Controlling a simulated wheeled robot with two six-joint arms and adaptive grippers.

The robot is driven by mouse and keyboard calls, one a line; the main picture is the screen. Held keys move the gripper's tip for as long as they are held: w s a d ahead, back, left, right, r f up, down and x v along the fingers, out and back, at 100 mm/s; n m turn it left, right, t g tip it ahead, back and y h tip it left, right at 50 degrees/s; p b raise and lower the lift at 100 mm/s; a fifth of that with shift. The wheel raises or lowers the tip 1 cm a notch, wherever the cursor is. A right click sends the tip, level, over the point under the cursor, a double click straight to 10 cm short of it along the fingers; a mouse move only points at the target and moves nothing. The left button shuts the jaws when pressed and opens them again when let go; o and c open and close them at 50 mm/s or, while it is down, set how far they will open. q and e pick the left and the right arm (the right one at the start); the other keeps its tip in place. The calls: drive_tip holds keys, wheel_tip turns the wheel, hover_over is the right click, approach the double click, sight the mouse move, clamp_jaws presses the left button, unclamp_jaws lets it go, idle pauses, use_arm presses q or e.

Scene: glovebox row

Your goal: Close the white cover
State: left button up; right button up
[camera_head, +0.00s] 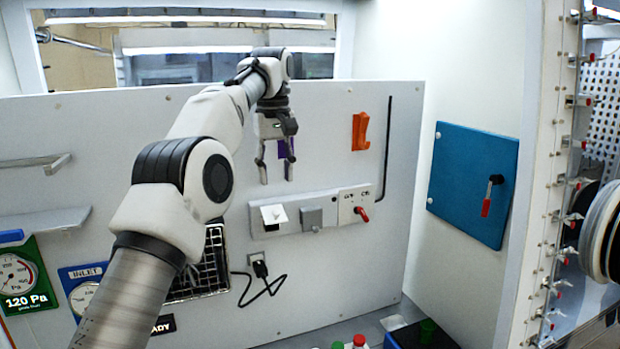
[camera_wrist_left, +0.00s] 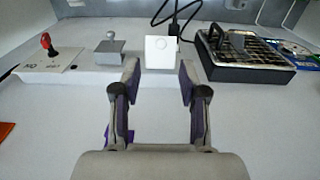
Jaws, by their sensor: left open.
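The white cover (camera_head: 274,214) is a small square flap on the left end of a grey strip (camera_head: 318,212) on the upright panel. It appears swung out from the strip, standing open. It also shows in the left wrist view (camera_wrist_left: 161,49), just beyond the fingertips. My left gripper (camera_head: 276,176) is open and empty, pointing down a little above the cover, and apart from it. In the left wrist view the two fingers (camera_wrist_left: 158,80) are spread, with the cover between and past their tips. My right gripper is not in view.
Right of the cover are a grey cover (camera_head: 312,218) and a box with a red switch (camera_head: 360,214). Below are a plugged cable (camera_head: 261,268) and a wire-grid unit (camera_head: 212,270). An orange holder (camera_head: 361,131) and a blue door (camera_head: 472,180) are further right.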

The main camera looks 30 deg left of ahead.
sight(276, 211)
use_arm(q)
drive_tip(key=shift+w+a+f, duration=0.2)
drive_tip(key=shift+a+f, duration=0.1)
drive_tip(key=shift+f, duration=0.35)
drive_tip(key=shift+w+a+f, duration=0.2)
drive_tip(key=shift+a+f, duration=0.05)
drive_tip(key=shift+f, duration=0.35)
drive_tip(key=f, duration=0.5)
drive_tip(key=shift+s+d, duration=0.25)
drive_tip(key=shift+d, duration=0.05)
drive_tip(key=shift+w+a+f, duration=0.2)
drive_tip(key=shift+f, duration=0.25)
drive_tip(key=shift+s+r, duration=0.1)
clamp_jaws()
